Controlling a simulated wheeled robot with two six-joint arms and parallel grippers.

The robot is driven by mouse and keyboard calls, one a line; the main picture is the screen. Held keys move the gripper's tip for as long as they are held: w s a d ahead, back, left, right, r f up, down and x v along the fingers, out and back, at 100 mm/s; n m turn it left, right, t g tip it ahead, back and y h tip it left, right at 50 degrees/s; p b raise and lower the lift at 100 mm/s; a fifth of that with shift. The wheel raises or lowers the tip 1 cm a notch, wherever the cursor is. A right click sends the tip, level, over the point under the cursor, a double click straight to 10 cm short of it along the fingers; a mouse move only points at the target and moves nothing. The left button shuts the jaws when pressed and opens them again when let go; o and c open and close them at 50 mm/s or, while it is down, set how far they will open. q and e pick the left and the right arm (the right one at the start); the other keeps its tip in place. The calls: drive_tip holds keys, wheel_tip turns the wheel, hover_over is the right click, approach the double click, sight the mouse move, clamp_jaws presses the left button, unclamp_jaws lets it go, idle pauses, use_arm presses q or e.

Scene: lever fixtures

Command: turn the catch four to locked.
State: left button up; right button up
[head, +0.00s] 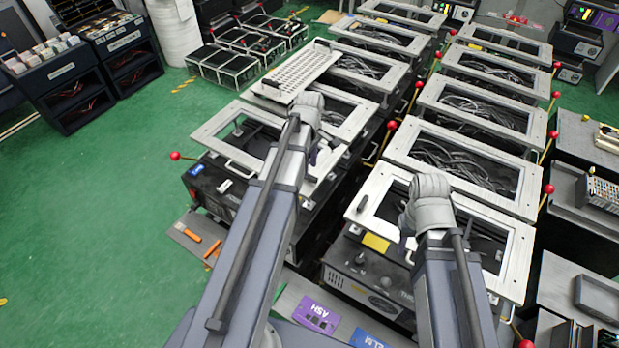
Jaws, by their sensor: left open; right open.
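I cannot tell which part is catch four; no number is readable. A small dark catch (362,203) stands on the left rim of the nearest right fixture frame (513,270). Another small dark piece (238,130) stands on the nearest left fixture frame (213,131). My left gripper (313,156) is over the right side of that left frame, partly hidden by my arm. My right gripper (407,248) is over the nearest right frame, to the right of its dark catch and apart from it. Both grippers are open, with nothing seen between the fingers.
Two rows of fixtures run back, with red-knobbed levers such as the one at left (175,156). A perforated plate (297,72) lies across the left row. Orange-handled tools (202,243) and a purple ASH card (316,313) are in front. Green floor (90,240) at left is clear.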

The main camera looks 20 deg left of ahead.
sight(309, 178)
use_arm(q)
drive_tip(key=shift+f+b, duration=1.35)
drive_tip(key=shift+f, duration=0.55)
clamp_jaws()
